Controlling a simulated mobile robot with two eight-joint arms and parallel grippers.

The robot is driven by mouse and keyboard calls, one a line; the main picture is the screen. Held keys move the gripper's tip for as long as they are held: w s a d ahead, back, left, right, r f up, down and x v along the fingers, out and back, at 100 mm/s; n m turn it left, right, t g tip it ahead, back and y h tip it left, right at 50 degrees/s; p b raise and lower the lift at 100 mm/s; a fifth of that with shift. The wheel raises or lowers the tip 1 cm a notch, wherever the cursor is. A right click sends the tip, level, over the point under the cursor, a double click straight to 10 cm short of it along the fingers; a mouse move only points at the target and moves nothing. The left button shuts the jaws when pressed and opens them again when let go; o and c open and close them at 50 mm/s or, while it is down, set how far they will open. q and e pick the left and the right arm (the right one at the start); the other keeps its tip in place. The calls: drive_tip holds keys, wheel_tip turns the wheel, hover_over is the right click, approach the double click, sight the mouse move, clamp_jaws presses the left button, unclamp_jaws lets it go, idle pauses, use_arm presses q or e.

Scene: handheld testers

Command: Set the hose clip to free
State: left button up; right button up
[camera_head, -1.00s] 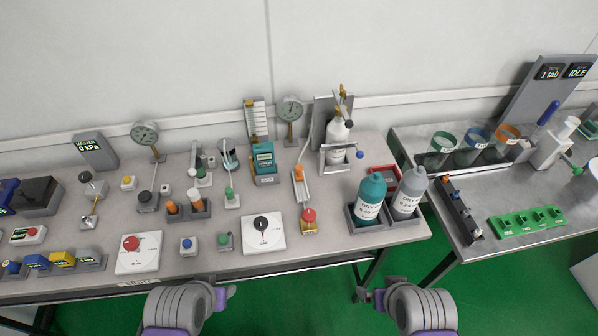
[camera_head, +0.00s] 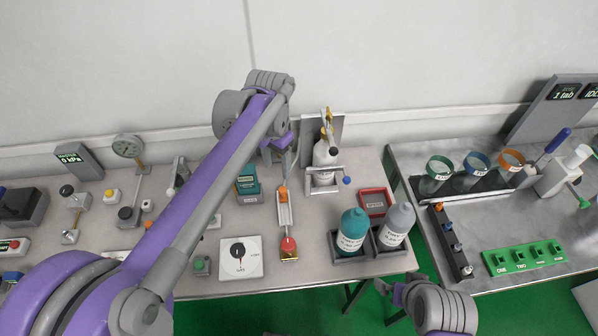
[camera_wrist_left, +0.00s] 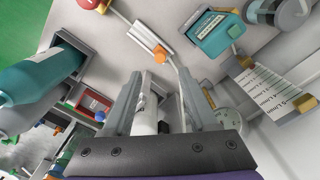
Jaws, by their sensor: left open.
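An orange clip (camera_head: 283,193) sits at the upper end of a pale metal channel on the bench, where a thin hose meets it; I take it for the hose clip. It also shows in the left wrist view (camera_wrist_left: 159,53), beyond the fingertips. Whether it is clamped or free I cannot tell. My left gripper (camera_head: 281,152) is open and empty, above and behind the clip, apart from it. Its fingers show in the left wrist view (camera_wrist_left: 160,88). My right gripper (camera_head: 384,288) is low, in front of the bench edge, and its jaws are not clear.
A red knob (camera_head: 288,244) is at the channel's front end. A teal box (camera_head: 247,184) stands left, and a white bottle (camera_head: 325,155) in a metal stand is right. Teal (camera_head: 353,228) and grey (camera_head: 398,220) bottles stand front right. My left arm covers much of the left bench.

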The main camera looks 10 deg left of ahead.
sight(283, 189)
use_arm(q)
drive_tip(key=f, duration=0.7)
drive_tip(key=w+f+b, duration=0.1)
drive_tip(key=f, duration=0.2)
drive_tip(key=shift+w+d+f, duration=0.1)
drive_tip(key=shift+d+f, duration=0.2)
clamp_jaws()
idle(1.1)
